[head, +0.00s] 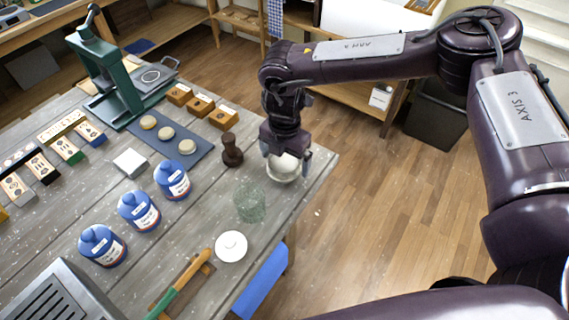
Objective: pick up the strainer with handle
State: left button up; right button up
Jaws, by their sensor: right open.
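A pale, rounded, bowl-like thing (284,172), which looks like the strainer, rests near the right edge of the grey wooden table (215,205). Its handle cannot be made out. My right gripper (286,160) points down over it, jaws open, one finger at its left and one at its right. The gripper hides its upper part, and I cannot tell whether the fingers touch it. My left gripper is not in view.
A dark turned wooden piece (232,151) stands just left of the gripper. A greenish see-through tumbler (249,204) and a white round dish (231,246) lie nearer. Several blue jars (139,210) stand further left. A green press (110,75) stands at the back.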

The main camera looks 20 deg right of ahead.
jog(key=shift+f, duration=0.55)
jog(key=c, duration=1)
jog(key=shift+o, duration=0.2)
jog(key=shift+r, duration=0.1)
